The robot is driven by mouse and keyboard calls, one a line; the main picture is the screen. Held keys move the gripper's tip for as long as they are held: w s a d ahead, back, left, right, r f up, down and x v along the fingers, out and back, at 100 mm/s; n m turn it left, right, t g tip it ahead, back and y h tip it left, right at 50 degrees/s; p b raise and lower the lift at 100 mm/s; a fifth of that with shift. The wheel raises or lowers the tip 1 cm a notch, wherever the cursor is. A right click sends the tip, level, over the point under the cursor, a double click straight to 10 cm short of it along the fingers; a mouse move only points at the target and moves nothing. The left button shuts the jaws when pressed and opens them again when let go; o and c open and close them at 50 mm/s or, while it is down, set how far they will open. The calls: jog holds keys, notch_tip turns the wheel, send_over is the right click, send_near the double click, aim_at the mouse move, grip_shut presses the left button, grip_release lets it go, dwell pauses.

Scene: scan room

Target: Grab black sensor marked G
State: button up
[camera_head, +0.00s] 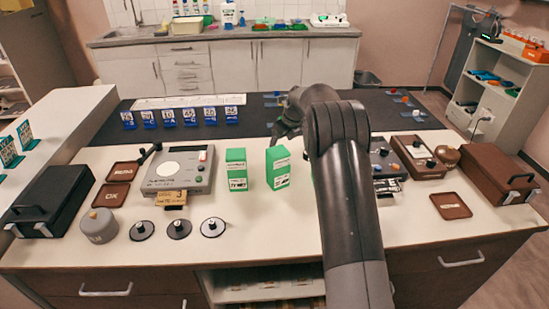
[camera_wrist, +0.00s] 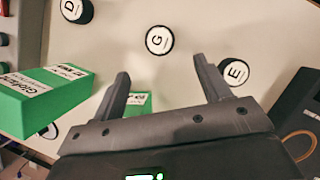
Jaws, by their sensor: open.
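The black sensor marked G (camera_wrist: 160,41) is a short black disc with a white top, standing on the pale tabletop in the wrist view. My gripper (camera_wrist: 161,70) is open and empty, and G shows beyond the gap between its fingertips, apart from them. Similar black discs marked D (camera_wrist: 75,10) and E (camera_wrist: 234,71) stand to the left and right of G. In the head view my gripper (camera_head: 281,131) is over the back of the counter, partly hidden by my arm. I cannot make out the letter G in that view.
A green box (camera_wrist: 40,103) lies left of my gripper in the wrist view, and another shows between the fingers. Two green box stacks (camera_head: 277,167) (camera_head: 236,170) stand mid-counter in the head view.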

jog(key=x, duration=1)
jog(key=shift+c, duration=0.4)
jog(key=c, duration=1)
